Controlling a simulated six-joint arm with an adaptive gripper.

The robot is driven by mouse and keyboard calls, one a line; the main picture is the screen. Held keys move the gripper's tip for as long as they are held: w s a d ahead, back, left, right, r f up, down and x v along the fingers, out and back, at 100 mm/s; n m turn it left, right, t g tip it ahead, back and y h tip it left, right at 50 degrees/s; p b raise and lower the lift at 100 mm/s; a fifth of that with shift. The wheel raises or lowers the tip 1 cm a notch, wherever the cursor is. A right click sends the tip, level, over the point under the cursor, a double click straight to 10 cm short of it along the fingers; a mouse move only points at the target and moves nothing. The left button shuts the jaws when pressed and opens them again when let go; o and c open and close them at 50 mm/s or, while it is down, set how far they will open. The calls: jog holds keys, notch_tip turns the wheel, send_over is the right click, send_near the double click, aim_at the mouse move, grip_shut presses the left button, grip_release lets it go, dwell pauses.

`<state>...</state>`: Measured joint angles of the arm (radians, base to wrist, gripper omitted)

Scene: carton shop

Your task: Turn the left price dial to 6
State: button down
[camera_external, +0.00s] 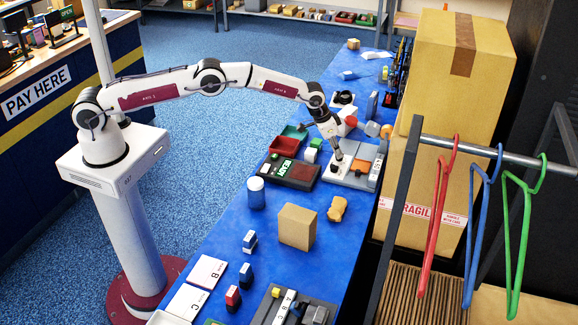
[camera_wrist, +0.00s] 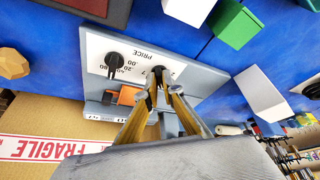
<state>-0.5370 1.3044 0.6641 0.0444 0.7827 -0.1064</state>
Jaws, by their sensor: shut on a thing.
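The price panel (camera_wrist: 95,48) is a white plate on a grey box, its lettering upside down in the wrist view. In the outside view the panel (camera_external: 341,175) lies on the blue table under my gripper. Two black dials are on it. The left price dial (camera_wrist: 158,70) is at the right in the wrist view, and my gripper (camera_wrist: 160,82) is shut on it. The other dial (camera_wrist: 115,62), beside the cents numbers, is free. The fingers cover part of the held dial and its scale; I cannot tell its setting. My gripper (camera_external: 337,155) points down in the outside view.
An orange block (camera_wrist: 128,95) sits in the panel's grey box. A large carton (camera_external: 450,95) and hanger rail (camera_external: 500,158) are close on the right.

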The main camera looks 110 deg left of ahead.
jog(key=shift+a+m+t+h, duration=0.2)
jog(key=shift+m+h, duration=0.25)
jog(key=shift+m, duration=0.85)
jog(key=shift+a+m+t+h, duration=0.15)
jog(key=shift+m+h, duration=0.3)
jog(key=shift+m, duration=0.85)
jog(key=shift+s+d, duration=0.1)
jog(key=c, duration=2.2)
grip_release()
jog(key=shift+r, duration=0.1)
jog(key=shift+v, duration=5.9)
